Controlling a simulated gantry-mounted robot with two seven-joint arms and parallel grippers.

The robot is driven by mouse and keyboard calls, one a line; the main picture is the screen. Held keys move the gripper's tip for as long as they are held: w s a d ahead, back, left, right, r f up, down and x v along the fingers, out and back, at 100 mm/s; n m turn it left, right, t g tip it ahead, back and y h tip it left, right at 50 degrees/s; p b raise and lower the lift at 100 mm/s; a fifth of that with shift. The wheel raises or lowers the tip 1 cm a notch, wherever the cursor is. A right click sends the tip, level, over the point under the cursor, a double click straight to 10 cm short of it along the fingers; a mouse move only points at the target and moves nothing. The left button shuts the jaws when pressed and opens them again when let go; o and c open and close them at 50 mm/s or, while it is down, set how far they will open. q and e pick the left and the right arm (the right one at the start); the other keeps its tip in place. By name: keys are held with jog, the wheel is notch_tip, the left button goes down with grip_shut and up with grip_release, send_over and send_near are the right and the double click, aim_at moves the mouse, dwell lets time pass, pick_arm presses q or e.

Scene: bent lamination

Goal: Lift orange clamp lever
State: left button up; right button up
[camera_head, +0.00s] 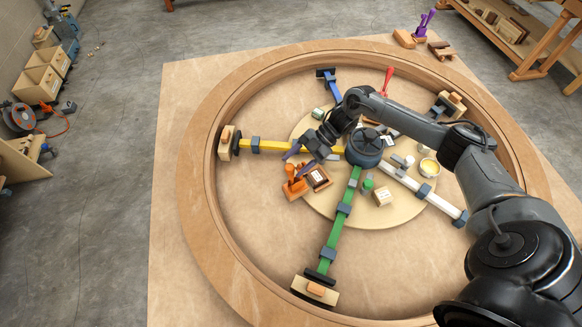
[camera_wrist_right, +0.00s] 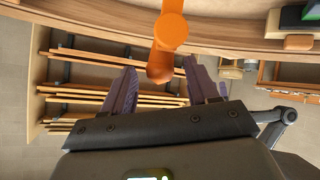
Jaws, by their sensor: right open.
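The orange clamp lever (camera_head: 290,172) stands up from its clamp, left of the central hub in the head view. In the right wrist view the orange lever (camera_wrist_right: 171,34) hangs in from the top, its rounded end between the two purple fingers. My right gripper (camera_head: 301,152) is just above the lever in the head view, and its fingers are apart in the wrist view (camera_wrist_right: 160,68). A gap shows on both sides of the lever; contact cannot be made out. My left gripper is in neither view.
A large wooden ring (camera_head: 198,205) surrounds a round board (camera_head: 405,214) with a dark hub (camera_head: 364,150). Yellow (camera_head: 272,146), green (camera_head: 341,222), white and blue bars radiate from it. The ring's lower left interior is clear.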

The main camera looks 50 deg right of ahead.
jog(key=b+v, duration=0.1)
jog(key=v, duration=0.7)
jog(key=shift+f, duration=0.15)
